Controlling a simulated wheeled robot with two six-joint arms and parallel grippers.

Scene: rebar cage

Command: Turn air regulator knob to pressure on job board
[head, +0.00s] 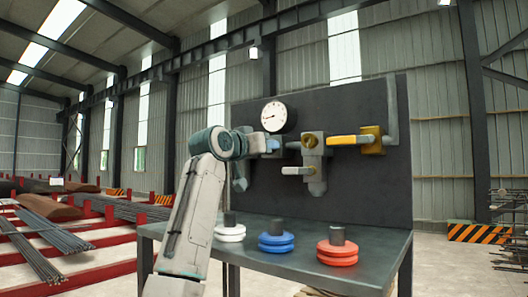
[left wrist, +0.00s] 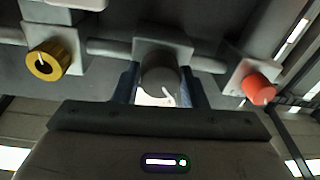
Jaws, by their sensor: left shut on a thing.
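A dark grey knob (left wrist: 160,78) with a white pointer mark shows in the left wrist view, on a grey block. My left gripper (left wrist: 160,92) is shut on it, one finger on each side. In the head view my left gripper (head: 268,146) reaches the upright dark panel (head: 355,110) from the left; my arm hides the knob there. A round white gauge (head: 274,115) is on the panel above the gripper; its reading is too small to tell. A grey pipe fitting (head: 312,150) is right of the gripper. No pressure note is legible. My right gripper is out of view.
In the wrist view a yellow knob (left wrist: 45,62) and a red knob (left wrist: 258,88) flank the grey one. A yellow valve (head: 372,140) is right on the panel. White (head: 229,233), blue (head: 276,243) and red (head: 337,253) discs stand on the bench (head: 300,277).

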